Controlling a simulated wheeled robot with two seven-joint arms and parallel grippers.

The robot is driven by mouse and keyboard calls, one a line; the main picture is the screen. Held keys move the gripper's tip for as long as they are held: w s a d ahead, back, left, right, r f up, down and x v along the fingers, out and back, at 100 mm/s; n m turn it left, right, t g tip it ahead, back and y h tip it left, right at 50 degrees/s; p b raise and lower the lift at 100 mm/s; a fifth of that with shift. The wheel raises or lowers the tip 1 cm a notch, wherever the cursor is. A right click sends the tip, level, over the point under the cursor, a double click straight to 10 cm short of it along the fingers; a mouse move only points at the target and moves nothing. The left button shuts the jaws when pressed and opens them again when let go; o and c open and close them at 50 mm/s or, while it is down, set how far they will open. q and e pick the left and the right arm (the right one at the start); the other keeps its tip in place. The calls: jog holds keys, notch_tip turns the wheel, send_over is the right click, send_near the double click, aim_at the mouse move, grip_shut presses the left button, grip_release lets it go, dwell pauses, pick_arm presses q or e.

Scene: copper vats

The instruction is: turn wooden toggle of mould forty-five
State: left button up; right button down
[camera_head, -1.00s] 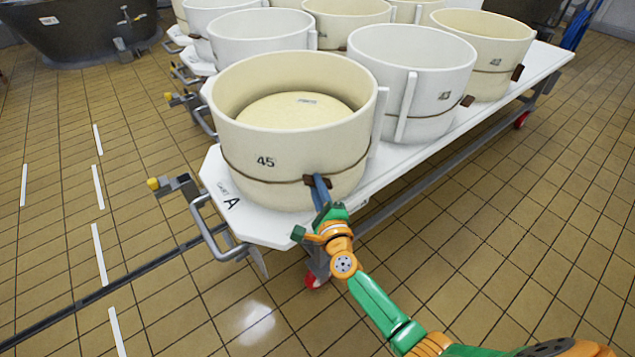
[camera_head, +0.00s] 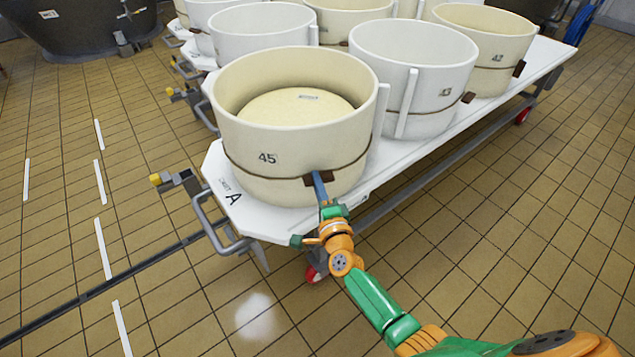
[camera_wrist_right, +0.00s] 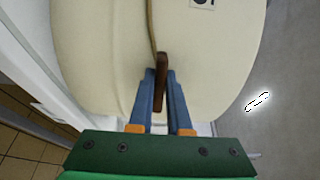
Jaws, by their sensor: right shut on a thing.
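Mould forty-five (camera_head: 268,122) is a cream round mould with a cord around it and the number 45 on its side. It stands at the near corner of the white cart top (camera_head: 262,226). Its brown wooden toggle (camera_head: 310,180) sits on the cord, and also shows in the right wrist view (camera_wrist_right: 161,72). My right gripper (camera_head: 318,178) reaches the toggle from the front. Its blue fingers (camera_wrist_right: 160,78) are shut on the toggle, one on each side, in the right wrist view. The fingers hide part of the toggle. My left gripper is not in view.
A white mould (camera_head: 415,75) and another cream mould (camera_head: 490,45) stand along the cart's right side, with more behind. A metal handle (camera_head: 222,232) juts from the cart's near end. The tiled floor (camera_head: 500,220) at right is clear.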

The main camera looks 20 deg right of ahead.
jog(key=shift+f, duration=0.1)
jog(key=c, duration=0.9)
grip_release()
jog(key=shift+o, duration=0.2)
jog(key=s+p, duration=0.1)
jog(key=s, duration=0.6)
jog(key=shift+a, duration=0.15)
